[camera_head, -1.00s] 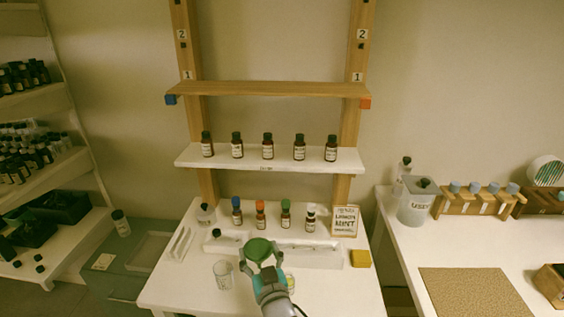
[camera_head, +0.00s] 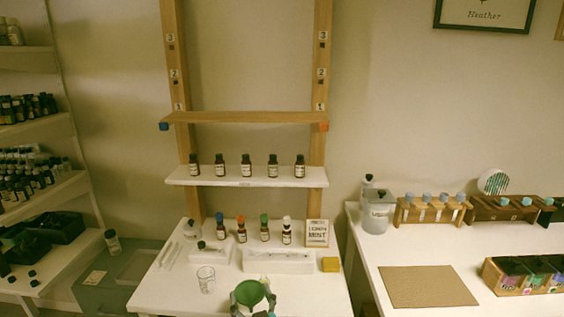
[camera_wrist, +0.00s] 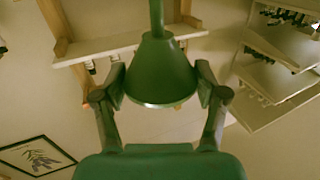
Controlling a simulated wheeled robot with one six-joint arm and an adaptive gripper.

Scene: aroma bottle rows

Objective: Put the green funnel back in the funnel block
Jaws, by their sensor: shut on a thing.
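The green funnel (camera_head: 250,293) is held by my gripper (camera_head: 253,299) low over the front of the white table, its wide mouth facing up. In the wrist view the funnel (camera_wrist: 162,72) sits between the two fingers of my gripper (camera_wrist: 160,88), which press on its cone from both sides, and its spout points to the top of the picture. A white block (camera_head: 210,254) and a longer white block (camera_head: 278,263) stand behind it on the table. I cannot tell which, if either, is the funnel block.
A glass beaker (camera_head: 206,280) stands left of the funnel. The right-hand table holds a jar (camera_head: 376,218) and a brown mat (camera_head: 428,286).

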